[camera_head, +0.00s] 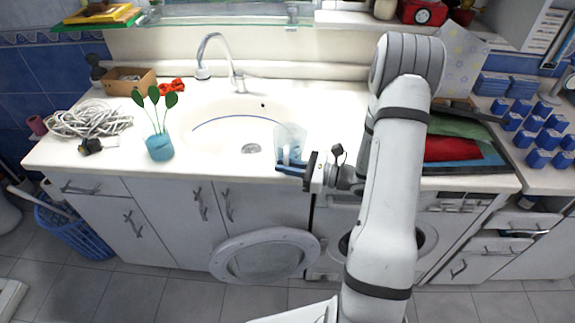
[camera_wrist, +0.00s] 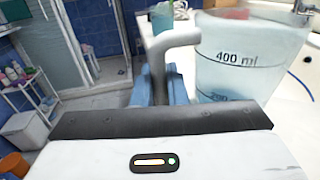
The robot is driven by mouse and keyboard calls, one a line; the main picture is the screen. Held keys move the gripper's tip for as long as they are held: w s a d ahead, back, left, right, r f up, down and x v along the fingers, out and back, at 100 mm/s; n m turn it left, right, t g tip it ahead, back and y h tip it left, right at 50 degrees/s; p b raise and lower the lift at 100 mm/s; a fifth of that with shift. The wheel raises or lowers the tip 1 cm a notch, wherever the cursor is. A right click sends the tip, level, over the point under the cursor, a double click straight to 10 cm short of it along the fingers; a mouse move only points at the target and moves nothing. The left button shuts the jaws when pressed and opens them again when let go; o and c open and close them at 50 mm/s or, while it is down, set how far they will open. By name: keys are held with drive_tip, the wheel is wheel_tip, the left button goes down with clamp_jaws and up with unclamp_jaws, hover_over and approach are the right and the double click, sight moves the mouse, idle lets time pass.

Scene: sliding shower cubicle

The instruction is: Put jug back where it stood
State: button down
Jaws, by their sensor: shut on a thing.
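The jug (camera_head: 291,140) is clear, with a bluish lower part, and appears upright near the front rim of the washbasin (camera_head: 190,140). In the wrist view the jug (camera_wrist: 250,60) fills the upper right and shows a "400 ml" mark and a lower mark partly cut off by my wrist. Its pale handle (camera_wrist: 172,42) comes down between the blue fingers of my gripper (camera_wrist: 160,88). My gripper (camera_head: 290,168) is shut on the handle, at the counter's front edge in the head view. The jug's base is hidden, so I cannot tell whether it touches the counter.
Coiled rope (camera_head: 90,120) and a cardboard box (camera_head: 130,80) lie farther left. The tap (camera_head: 236,82) rises behind the basin. Red and green cloths (camera_head: 452,149) and blue boxes (camera_head: 550,138) are at right.

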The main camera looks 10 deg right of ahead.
drive_tip(key=shift+f, duration=0.2)
drive_tip(key=c, duration=1.5)
unclamp_jaws()
drive_tip(key=shift+o, duration=0.2)
drive_tip(key=shift+r, duration=0.1)
